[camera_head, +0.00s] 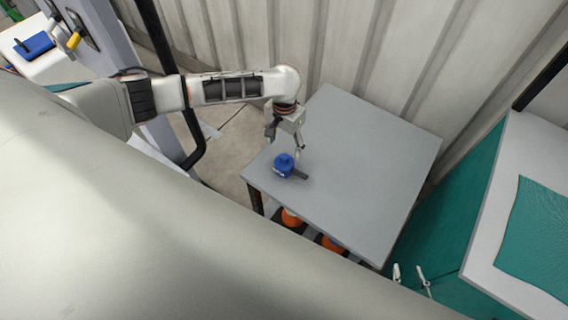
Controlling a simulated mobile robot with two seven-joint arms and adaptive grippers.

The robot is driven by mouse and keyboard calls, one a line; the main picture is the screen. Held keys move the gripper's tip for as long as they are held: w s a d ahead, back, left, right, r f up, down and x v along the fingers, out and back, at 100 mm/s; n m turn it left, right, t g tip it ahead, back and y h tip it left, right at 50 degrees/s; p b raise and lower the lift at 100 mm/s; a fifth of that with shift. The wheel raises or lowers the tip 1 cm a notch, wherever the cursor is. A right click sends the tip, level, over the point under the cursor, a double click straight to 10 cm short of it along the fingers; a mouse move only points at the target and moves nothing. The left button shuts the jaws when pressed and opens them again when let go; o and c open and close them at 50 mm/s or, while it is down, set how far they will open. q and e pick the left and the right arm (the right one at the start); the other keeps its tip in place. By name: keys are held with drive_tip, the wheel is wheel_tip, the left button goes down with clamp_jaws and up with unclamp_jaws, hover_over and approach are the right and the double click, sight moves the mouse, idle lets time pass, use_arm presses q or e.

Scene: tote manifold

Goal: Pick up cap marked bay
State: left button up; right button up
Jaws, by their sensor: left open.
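A small blue cap-like piece (284,166) sits on the grey table (365,165) near its left corner. A short dark bar sticks out at its right side. No marking on it can be read, so I cannot tell whether it is the bay cap. My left gripper (285,143) is open above the blue piece, its fingers pointing down and nothing between them. I cannot tell whether a fingertip touches the piece. My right gripper (410,271) shows only its two fingertips at the bottom, apart and empty, in front of the table's near right edge.
Orange round things (291,217) stand under the table's near edge. Another blue item (36,45) lies on a white surface at the upper left, near a yellow handle (74,41). A ribbed wall (400,60) stands behind the table. The table's middle and right are clear.

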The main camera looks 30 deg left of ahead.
sight(284, 156)
use_arm(q)
drive_tip(key=shift+w+a+f, duration=0.1)
drive_tip(key=shift+a+f, duration=0.05)
drive_tip(key=shift+a, duration=0.1)
drive_tip(key=shift+d+f+b, duration=0.1)
drive_tip(key=shift+f+b, duration=0.5)
drive_tip(key=shift+f, duration=0.85)
drive_tip(key=f, duration=0.1)
drive_tip(key=f+b, duration=0.1)
drive_tip(key=f, duration=0.2)
drive_tip(key=shift+s+d+f+b, duration=0.2)
drive_tip(key=shift+s+f+b, duration=0.05)
drive_tip(key=shift+s+b, duration=0.05)
drive_tip(key=shift+r, duration=0.1)
drive_tip(key=shift+c, duration=0.3)
drive_tip(key=c, duration=1.2)
